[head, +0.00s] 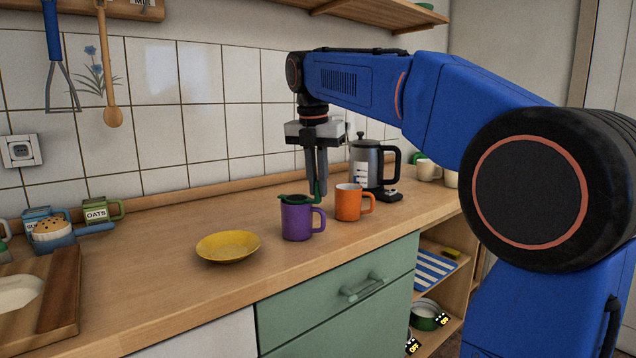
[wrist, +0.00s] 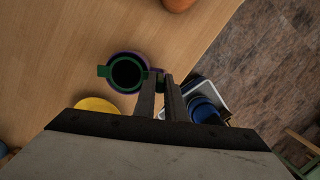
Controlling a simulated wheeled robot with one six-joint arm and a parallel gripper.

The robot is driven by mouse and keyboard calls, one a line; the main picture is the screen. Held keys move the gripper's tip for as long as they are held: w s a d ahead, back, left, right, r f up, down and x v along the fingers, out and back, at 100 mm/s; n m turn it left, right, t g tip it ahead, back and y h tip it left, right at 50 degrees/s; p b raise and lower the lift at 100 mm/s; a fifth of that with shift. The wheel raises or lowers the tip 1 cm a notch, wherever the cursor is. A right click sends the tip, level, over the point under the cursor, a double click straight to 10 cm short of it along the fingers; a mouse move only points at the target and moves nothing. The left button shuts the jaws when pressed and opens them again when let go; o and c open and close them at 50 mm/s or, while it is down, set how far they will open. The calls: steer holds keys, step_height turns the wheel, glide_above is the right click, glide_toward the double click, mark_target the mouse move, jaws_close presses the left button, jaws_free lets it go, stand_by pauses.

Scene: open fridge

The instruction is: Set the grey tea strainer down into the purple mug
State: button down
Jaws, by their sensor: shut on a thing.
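The purple mug (head: 296,222) stands upright on the wooden counter, and its rim shows in the wrist view (wrist: 113,82). A tea strainer (wrist: 104,71) with a dark inside sits over the mug's mouth; it looks green, not grey. In the head view the strainer's rim (head: 293,198) lies at the mug's top, about level. My gripper (head: 317,192) is shut on the strainer's green handle at the right of the mug, and its fingers (wrist: 160,80) point down there. The strainer's lower part is hidden inside the mug, so I cannot tell whether it rests fully on the rim.
An orange mug (head: 348,203) stands close on the right, with a kettle (head: 366,165) behind it. A yellow bowl (head: 228,246) lies at the front left. The counter's front edge is near. The counter left of the purple mug, behind the bowl, is clear.

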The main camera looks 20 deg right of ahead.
stand_by(0.4)
steer(key=c, duration=1.7)
jaws_free()
steer(key=shift+c, duration=0.2)
steer(key=shift+r, duration=0.1)
step_height(320, 180, up, 7)
steer(key=shift+s+a, duration=0.35)
steer(key=shift+a, duration=0.05)
steer(key=s+d+r, duration=0.2)
steer(key=s, duration=0.1)
steer(key=shift+s+d+r, duration=0.1)
steer(key=shift+d+r, duration=0.15)
steer(key=shift+r, duration=0.1)
